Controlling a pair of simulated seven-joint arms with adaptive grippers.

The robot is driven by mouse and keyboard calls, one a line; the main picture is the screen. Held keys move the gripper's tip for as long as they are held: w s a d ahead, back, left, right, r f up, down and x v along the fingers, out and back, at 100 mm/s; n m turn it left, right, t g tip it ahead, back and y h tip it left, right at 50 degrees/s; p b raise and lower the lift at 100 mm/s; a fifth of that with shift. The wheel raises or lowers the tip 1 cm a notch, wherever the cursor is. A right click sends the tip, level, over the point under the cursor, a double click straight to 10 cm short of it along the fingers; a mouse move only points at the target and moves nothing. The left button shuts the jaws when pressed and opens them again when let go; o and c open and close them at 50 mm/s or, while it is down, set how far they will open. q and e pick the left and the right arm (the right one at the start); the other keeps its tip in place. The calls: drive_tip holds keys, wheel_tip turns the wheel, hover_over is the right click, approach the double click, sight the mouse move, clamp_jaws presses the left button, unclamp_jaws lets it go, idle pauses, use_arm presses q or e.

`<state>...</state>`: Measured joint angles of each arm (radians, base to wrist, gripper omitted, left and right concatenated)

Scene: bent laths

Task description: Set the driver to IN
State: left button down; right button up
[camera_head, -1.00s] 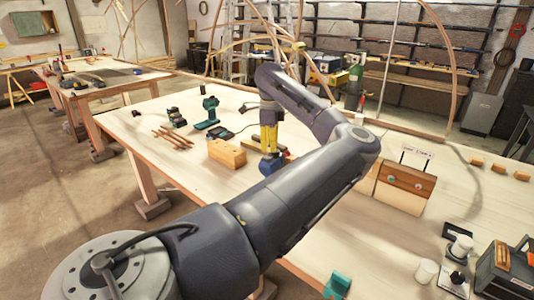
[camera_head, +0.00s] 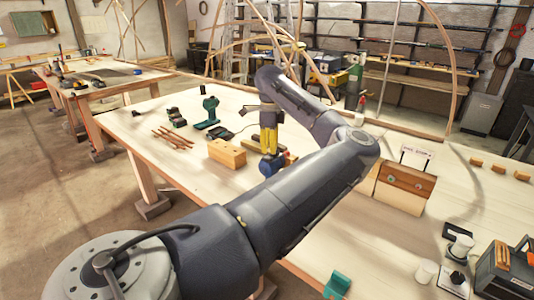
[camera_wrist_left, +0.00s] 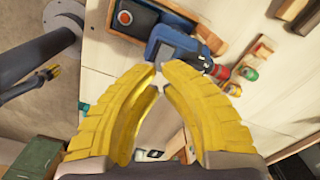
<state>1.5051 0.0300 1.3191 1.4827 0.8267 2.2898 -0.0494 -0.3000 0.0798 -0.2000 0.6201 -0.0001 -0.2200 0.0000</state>
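A teal and black power driver (camera_head: 208,114) stands upright on the bench, left of my left gripper in the head view. Its setting is too small to read. A blue tool-like thing (camera_head: 272,168) lies at the tips of my left gripper (camera_head: 268,152), partly hidden by my arm. In the left wrist view the blue thing (camera_wrist_left: 178,42) is just beyond the yellow fingertips (camera_wrist_left: 158,72). The tips nearly meet, with nothing seen held between them. I cannot tell whether they touch the blue thing. What looks like my right gripper (camera_wrist_left: 45,75) shows small at the left of the wrist view.
A wooden block (camera_head: 226,153) sits left of the left gripper, with brown sticks (camera_head: 173,137) beyond it. A wooden box (camera_head: 402,188) with a card stands to the right. White cups (camera_head: 426,271) and a dark toolbox (camera_head: 505,268) are at the front right.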

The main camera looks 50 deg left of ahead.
sight(270, 158)
use_arm(q)
drive_tip(key=shift+f, duration=1.85)
idle(1.1)
drive_tip(key=shift+r, duration=3.55)
